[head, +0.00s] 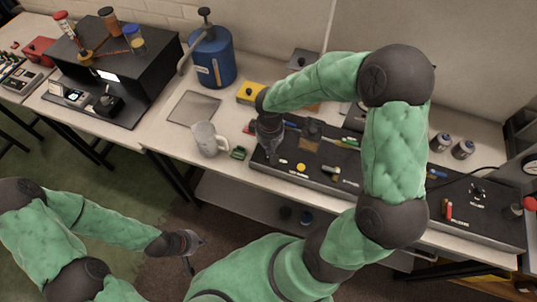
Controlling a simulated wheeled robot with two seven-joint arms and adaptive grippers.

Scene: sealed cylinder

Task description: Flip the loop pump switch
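A long black control panel (318,183) lies on the bench, with a yellow button (301,167), small switches and faint labels too small to read. I cannot tell which control is the loop pump switch. My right gripper (271,155) points down over the left end of this panel, close to its surface. Its fingertips are small and dark, so contact and opening are unclear. My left gripper (194,256) hangs low in front of the bench, over the floor, away from the panel. It appears empty, but its finger opening is hard to judge.
A clear jug (208,139) and a small green block (238,153) stand left of the panel. A blue tank (211,59) and a yellow box (249,93) are behind. My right arm covers part of the bench.

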